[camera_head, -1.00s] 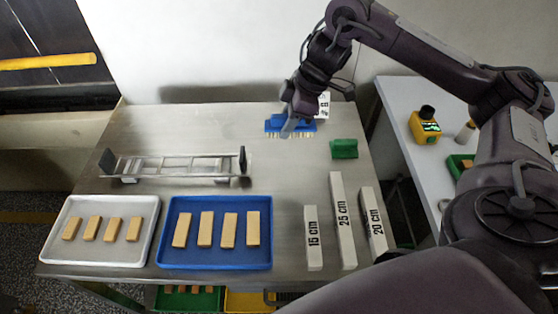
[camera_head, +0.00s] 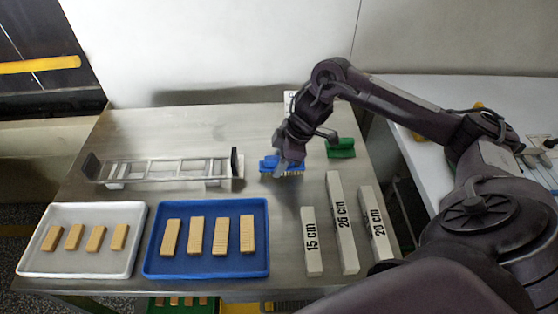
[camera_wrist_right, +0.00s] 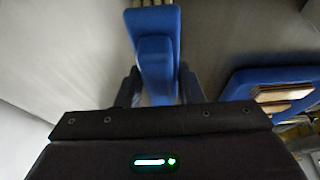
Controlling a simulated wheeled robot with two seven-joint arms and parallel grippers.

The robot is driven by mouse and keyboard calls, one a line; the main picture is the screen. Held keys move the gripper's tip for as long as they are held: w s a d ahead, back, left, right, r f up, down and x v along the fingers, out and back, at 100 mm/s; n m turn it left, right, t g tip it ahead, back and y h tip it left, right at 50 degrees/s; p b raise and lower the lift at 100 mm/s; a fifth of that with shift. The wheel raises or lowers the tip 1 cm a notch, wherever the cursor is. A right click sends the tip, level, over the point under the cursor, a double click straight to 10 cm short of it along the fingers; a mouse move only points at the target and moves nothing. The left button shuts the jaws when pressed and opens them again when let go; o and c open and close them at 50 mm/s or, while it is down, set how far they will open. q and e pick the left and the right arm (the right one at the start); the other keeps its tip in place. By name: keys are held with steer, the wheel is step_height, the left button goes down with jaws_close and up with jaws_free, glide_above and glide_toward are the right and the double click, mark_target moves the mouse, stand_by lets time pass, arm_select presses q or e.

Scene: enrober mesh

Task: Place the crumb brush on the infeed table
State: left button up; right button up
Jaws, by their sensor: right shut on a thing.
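The crumb brush (camera_head: 269,164) is blue with pale bristles pointing down. My right gripper (camera_head: 287,158) is shut on its blue handle, which also shows between the fingers in the right wrist view (camera_wrist_right: 157,72). In the head view the brush is over the back right part of the metal infeed table (camera_head: 215,116), right of the ladder-like metal frame. I cannot tell whether the bristles touch the tabletop. My left gripper is not in view.
A green block (camera_head: 341,149) lies right of the brush. The metal frame (camera_head: 165,170) is to the left. A white tray (camera_head: 30,266) and a blue tray (camera_head: 262,268) of bars stand in front, beside white length bars marked 15 cm (camera_head: 312,260), 25 cm (camera_head: 348,258) and 20 cm (camera_head: 377,220).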

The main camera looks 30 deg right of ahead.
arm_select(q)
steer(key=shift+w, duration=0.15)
arm_select(e)
steer(key=shift+f, duration=0.1)
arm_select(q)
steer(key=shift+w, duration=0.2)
arm_select(e)
steer(key=o, duration=1)
steer(key=shift+o, duration=0.2)
steer(key=shift+r, duration=0.25)
steer(key=v, duration=0.5)
steer(key=shift+d+r+b, duration=0.15)
steer(key=shift+r+b, duration=0.15)
steer(key=shift+b, duration=0.05)
steer(key=p+v, duration=0.2)
steer(key=v, duration=0.3)
steer(key=shift+s+d+r, duration=0.15)
steer(key=shift+s+r, duration=0.1)
steer(key=shift+r, duration=0.35)
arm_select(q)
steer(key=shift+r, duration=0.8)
